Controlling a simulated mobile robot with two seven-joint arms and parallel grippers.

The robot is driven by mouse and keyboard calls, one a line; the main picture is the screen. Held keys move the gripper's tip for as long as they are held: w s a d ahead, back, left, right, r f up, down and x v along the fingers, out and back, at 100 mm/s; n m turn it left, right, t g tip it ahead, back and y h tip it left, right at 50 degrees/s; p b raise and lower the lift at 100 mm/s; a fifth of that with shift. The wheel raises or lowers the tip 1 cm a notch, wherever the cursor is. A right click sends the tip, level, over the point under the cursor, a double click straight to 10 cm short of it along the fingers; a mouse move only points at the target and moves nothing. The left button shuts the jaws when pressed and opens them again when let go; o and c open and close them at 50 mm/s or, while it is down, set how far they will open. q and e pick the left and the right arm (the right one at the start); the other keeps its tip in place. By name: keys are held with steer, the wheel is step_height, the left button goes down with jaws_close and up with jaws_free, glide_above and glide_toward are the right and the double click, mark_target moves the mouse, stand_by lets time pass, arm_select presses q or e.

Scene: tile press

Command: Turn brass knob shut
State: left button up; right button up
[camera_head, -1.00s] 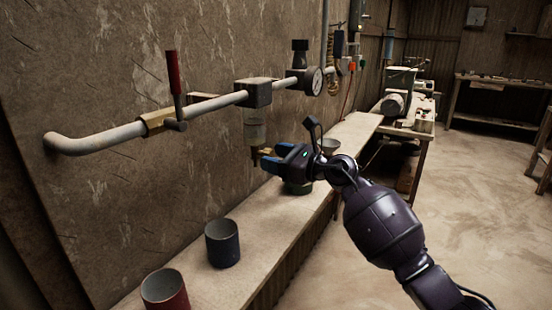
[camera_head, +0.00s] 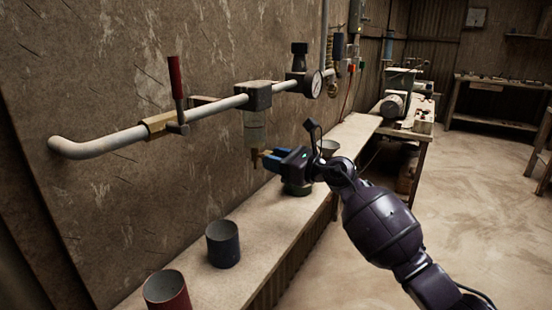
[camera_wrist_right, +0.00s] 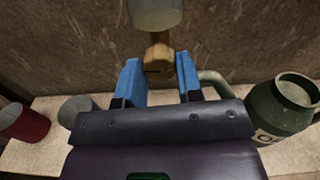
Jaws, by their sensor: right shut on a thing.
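The brass knob (camera_head: 256,155) sits at the bottom of a clear filter bowl (camera_head: 254,127) under a dark block (camera_head: 253,95) on the wall pipe. In the right wrist view the knob (camera_wrist_right: 158,63) is between my two blue fingertips, below the cloudy bowl (camera_wrist_right: 155,14). My right gripper (camera_head: 266,158) reaches in from the right and is shut on the knob; the fingers hide part of it in the head view. My left gripper is not in view.
A red-handled lever valve (camera_head: 175,85) and a pressure gauge (camera_head: 314,84) sit along the pipe (camera_head: 100,146). Below, a ledge (camera_head: 262,229) carries a dark cup (camera_head: 222,244), a red cup (camera_head: 167,290) and a green jug (camera_wrist_right: 285,105). The ledge between the dark cup and my gripper is clear.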

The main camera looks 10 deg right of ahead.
arm_select(q)
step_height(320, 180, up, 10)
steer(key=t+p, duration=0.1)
steer(key=p, duration=0.9)
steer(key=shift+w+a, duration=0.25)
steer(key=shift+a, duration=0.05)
arm_select(e)
steer(key=shift+m, duration=8.4)
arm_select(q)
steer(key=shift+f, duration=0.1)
arm_select(e)
steer(key=o, duration=0.8)
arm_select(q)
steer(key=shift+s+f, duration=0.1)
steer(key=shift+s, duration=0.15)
arm_select(e)
steer(key=shift+o, duration=0.6)
